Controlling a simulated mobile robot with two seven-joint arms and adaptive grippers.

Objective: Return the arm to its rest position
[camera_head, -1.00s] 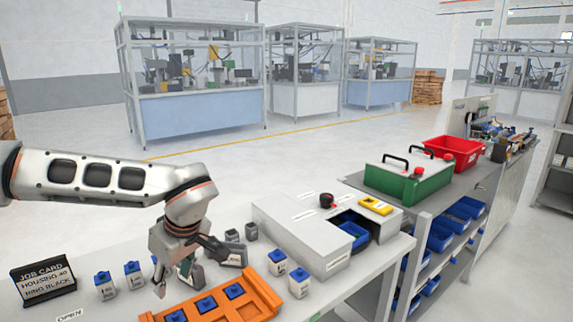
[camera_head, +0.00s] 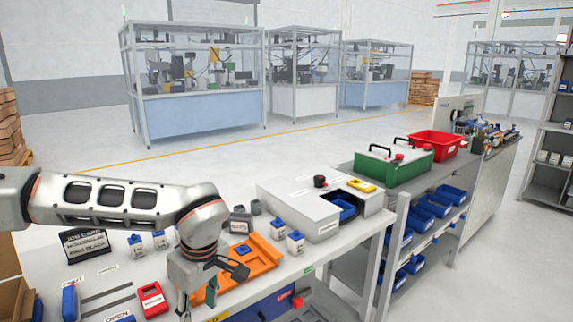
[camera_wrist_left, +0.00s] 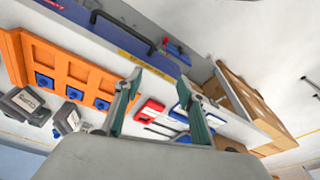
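My left arm (camera_head: 110,198) reaches in from the left over the workbench. My left gripper (camera_head: 205,298) points down near the left part of the orange tray (camera_head: 262,266) and hides some of it. In the left wrist view, the two fingers of my left gripper (camera_wrist_left: 160,92) stand well apart with nothing between them. The orange tray (camera_wrist_left: 52,58) shows there to the left of the fingers, with several blue-topped pieces in its pockets. My right arm and gripper are in neither view.
A job card (camera_head: 86,246), a red box (camera_head: 151,298) and white blue-topped pieces (camera_head: 295,243) are on the bench. A grey housing (camera_head: 318,212) stands at its right end. A green case (camera_head: 392,168) and red bin (camera_head: 437,144) lie beyond.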

